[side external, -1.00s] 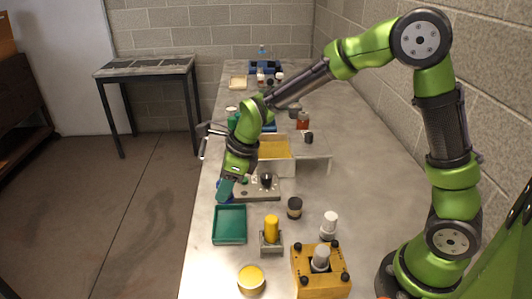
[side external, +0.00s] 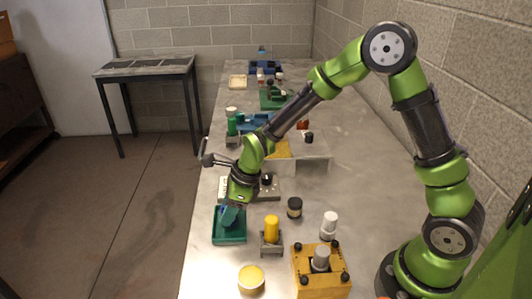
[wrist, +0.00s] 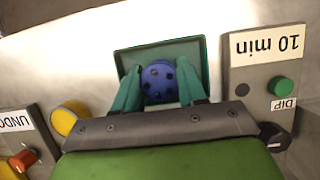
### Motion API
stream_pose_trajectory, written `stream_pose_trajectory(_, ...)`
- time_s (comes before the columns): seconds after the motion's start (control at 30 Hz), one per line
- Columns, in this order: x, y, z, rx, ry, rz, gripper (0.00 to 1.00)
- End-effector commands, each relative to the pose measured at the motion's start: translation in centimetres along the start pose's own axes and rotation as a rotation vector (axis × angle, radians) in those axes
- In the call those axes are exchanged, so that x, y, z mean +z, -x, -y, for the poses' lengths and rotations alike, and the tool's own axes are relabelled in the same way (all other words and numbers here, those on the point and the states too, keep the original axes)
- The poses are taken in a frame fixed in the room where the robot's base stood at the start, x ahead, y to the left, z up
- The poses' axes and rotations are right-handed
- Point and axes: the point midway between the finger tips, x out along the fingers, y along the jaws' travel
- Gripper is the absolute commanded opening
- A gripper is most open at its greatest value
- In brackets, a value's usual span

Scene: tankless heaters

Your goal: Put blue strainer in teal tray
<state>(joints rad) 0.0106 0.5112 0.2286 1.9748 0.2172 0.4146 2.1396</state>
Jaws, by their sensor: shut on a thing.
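The blue strainer (wrist: 159,82) is a round blue piece with dark holes, seen between the teal fingers of my gripper (wrist: 158,88) in the wrist view. My gripper is shut on it. In the side view my gripper (side external: 230,217) points down over the teal tray (side external: 229,240), and the strainer is mostly hidden there by the fingers. The teal tray (wrist: 128,59) shows behind the strainer in the wrist view. I cannot tell whether the strainer touches the tray floor.
A yellow cylinder on a grey stand (side external: 271,233) is just right of the tray. A round yellow-topped container (side external: 251,279) and a yellow fixture (side external: 321,272) stand in front. A dark jar (side external: 294,208) is farther right. A "10 min" panel (wrist: 266,75) shows in the wrist view.

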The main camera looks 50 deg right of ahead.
Motion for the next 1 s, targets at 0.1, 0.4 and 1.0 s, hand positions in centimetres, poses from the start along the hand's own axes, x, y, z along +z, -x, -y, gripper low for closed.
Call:
stream_pose_trajectory(0.1,0.0,-0.1,0.0,0.0,0.0,0.001,0.04)
stream_pose_trajectory(0.4,0.0,-0.1,0.0,0.0,0.0,0.001,0.04)
stream_pose_trajectory(1.0,-0.4,-1.1,0.0,0.001,0.001,0.0,0.04)
